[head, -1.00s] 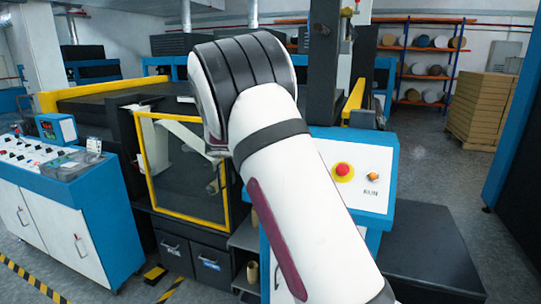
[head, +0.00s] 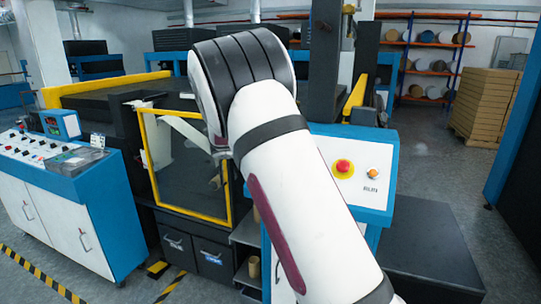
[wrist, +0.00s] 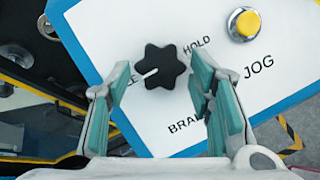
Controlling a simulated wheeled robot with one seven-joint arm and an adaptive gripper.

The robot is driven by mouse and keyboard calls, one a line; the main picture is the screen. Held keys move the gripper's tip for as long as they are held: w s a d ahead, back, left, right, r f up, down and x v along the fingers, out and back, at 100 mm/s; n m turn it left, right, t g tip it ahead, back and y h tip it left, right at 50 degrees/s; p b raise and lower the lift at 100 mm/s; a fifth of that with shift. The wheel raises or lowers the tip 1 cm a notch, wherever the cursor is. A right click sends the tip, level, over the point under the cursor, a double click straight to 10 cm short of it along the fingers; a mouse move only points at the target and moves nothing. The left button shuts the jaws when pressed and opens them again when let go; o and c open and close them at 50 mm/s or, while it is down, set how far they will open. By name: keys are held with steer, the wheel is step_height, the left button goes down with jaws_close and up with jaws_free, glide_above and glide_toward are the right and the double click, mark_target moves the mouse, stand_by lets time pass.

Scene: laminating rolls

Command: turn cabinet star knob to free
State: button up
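The black star knob (wrist: 161,66) sits on a white panel (wrist: 262,88) with a blue border in the wrist view. Its white pointer line points left and slightly down, toward a label (wrist: 130,80) ending in E, mostly hidden by the left finger. HOLD (wrist: 196,46) is printed to its upper right, and a partly covered BRA... label (wrist: 185,123) below. My gripper (wrist: 160,74) is open, with one teal-padded finger on each side of the knob in the picture. I see gaps between the pads and the knob. In the head view my arm hides the gripper and knob.
A yellow JOG button (wrist: 244,24) lies to the upper right of the knob. In the head view, a red button (head: 343,167) and an orange one (head: 374,173) are on a sloped panel right of my arm. A yellow-framed guard (head: 190,215) stands to the left.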

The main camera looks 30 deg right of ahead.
steer(key=v, duration=1.2)
stand_by(0.5)
